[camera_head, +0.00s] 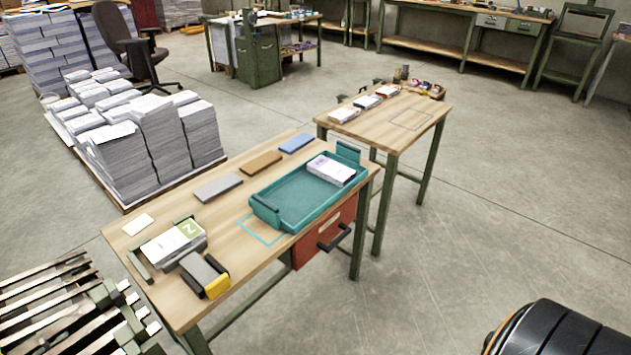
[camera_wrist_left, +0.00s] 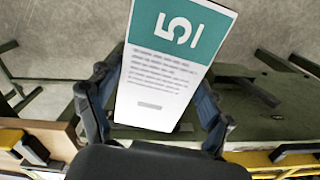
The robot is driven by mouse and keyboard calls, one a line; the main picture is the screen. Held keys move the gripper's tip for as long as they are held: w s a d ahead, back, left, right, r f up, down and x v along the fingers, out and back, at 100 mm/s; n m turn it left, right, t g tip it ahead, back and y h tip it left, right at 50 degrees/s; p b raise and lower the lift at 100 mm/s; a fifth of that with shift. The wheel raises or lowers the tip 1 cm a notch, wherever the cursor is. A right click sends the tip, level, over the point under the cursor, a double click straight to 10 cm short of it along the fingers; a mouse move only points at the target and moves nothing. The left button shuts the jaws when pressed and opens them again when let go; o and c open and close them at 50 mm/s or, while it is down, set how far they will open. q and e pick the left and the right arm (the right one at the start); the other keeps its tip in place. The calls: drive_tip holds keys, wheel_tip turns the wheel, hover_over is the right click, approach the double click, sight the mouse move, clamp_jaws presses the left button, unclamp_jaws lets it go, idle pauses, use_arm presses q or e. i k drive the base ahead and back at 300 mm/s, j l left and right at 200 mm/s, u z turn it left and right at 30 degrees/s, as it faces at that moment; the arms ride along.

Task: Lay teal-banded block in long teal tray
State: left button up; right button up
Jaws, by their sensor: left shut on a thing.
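The teal-banded block (camera_wrist_left: 165,85) is white with a broad teal band, large white characters and lines of grey text. In the left wrist view my left gripper (camera_wrist_left: 157,98) is shut on it, one finger at each side. The block's lower end is by the palm and its banded end points away. The long teal tray (camera_head: 292,203) stands on the near wooden table in the head view. A white block with purple print (camera_head: 331,169) lies in its right end; its left part is empty. Neither gripper shows in the head view, so the held block's distance from the tray cannot be told.
The near table (camera_head: 150,265) also bears grey (camera_head: 218,187), brown (camera_head: 261,164) and blue (camera_head: 296,143) slabs, a green-marked stack (camera_head: 175,243) and a black-and-yellow device (camera_head: 206,275). A red drawer (camera_head: 325,235) hangs beneath. Paper stacks (camera_head: 160,145) stand behind. Open floor lies right.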

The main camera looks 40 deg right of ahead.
sight(292, 202)
drive_tip(key=i+l+u, duration=0.2)
drive_tip(key=l, duration=1.15)
drive_tip(key=l+u, duration=0.2)
drive_tip(key=l, duration=1.15)
